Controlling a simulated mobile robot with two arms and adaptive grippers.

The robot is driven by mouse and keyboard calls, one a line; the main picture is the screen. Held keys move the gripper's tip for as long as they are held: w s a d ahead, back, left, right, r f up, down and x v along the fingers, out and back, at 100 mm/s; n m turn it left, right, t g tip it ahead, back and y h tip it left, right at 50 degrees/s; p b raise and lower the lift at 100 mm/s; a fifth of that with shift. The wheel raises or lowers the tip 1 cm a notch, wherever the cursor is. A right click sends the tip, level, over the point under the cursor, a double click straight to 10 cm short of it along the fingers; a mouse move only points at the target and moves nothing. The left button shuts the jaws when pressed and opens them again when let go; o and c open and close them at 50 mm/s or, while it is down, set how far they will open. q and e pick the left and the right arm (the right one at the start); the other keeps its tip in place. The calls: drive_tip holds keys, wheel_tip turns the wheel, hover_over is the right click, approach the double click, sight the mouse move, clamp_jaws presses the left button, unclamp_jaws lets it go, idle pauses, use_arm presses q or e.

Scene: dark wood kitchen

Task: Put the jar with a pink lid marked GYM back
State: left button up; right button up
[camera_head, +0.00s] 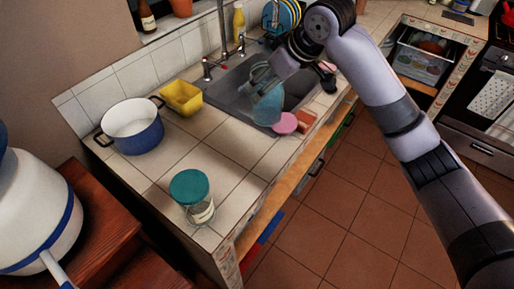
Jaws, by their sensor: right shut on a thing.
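My right gripper (265,76) is over the sink, at the top of a bluish, see-through object (267,104), and is shut on it. A round pink thing, which looks like a lid (286,123), is at the lower right of this object, by the sink's front rim. I cannot tell whether the two are one jar, and no GYM marking can be read. A glass jar with a teal lid (190,184) and a pale label stands upright on the near counter corner. My left gripper is not in view.
A blue and white pot (133,130) and a yellow tub (182,98) stand along the wall side of the counter (222,143). A reddish-brown block (307,121) lies by the sink (226,93). A white pot (30,205) is at left. The middle counter is clear.

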sight(256, 70)
drive_tip(key=r, duration=0.1)
drive_tip(key=w+a, duration=0.1)
drive_tip(key=a+r+n, duration=0.1)
drive_tip(key=shift+w+r+g, duration=0.25)
drive_tip(key=shift+r+g, duration=0.05)
drive_tip(key=shift+r, duration=0.05)
drive_tip(key=shift+w+a+r+y, duration=0.15)
drive_tip(key=shift+r+y, duration=0.05)
drive_tip(key=shift+y, duration=0.1)
drive_tip(key=shift+a+f+p, duration=0.1)
drive_tip(key=shift+f+p, duration=0.05)
drive_tip(key=shift+p, duration=0.2)
wheel_tip(256, 70, down, 14)
drive_tip(key=p, duration=0.3)
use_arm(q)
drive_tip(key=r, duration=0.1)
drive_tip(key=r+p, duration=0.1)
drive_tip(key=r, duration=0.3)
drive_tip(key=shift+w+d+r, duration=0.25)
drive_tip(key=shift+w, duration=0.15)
use_arm(e)
wheel_tip(256, 70, down, 5)
drive_tip(key=shift+f, duration=0.2)
drive_tip(key=shift+f, duration=0.1)
drive_tip(key=o, duration=1.9)
drive_tip(key=shift+f, duration=0.15)
drive_tip(key=shift+o, duration=0.2)
